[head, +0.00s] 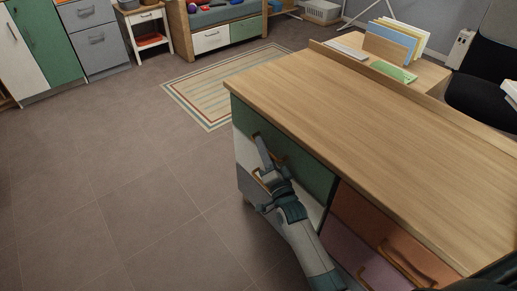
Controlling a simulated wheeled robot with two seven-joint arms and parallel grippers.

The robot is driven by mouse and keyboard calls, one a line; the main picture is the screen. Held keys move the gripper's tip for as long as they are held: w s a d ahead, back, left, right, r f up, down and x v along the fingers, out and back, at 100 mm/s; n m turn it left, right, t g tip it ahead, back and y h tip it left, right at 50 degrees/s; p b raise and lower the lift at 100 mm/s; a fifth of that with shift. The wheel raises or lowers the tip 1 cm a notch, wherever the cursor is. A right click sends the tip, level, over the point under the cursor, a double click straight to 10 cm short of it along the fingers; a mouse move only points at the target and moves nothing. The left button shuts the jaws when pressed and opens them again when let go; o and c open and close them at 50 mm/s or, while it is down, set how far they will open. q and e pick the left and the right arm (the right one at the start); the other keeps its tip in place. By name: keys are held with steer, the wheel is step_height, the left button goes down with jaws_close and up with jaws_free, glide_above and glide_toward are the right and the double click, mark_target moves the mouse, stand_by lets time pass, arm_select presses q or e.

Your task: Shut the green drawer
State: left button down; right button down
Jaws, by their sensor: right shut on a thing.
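The green drawer (310,170) is the upper left drawer in the wooden-topped desk, with a tan bar handle (279,157). Its front looks about level with the desk side; I cannot tell whether a small gap remains. The gripper and arm hide part of the handle and part of the white drawer (245,152) below. My left gripper is not in view.
An orange drawer (365,222) and a purple drawer (345,245) are to the right in the same desk. The desk top (370,130) is mostly bare, with a file holder (385,47) behind. Open floor (120,200) lies to the left, with a striped rug (205,85) beyond.

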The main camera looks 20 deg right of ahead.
steer(key=shift+d, duration=0.2)
steer(key=c, duration=2.1)
jaws_free()
steer(key=shift+w+d, duration=0.1)
steer(key=shift+s+f, duration=0.1)
steer(key=shift+s, duration=0.15)
steer(key=shift+v, duration=8.5)
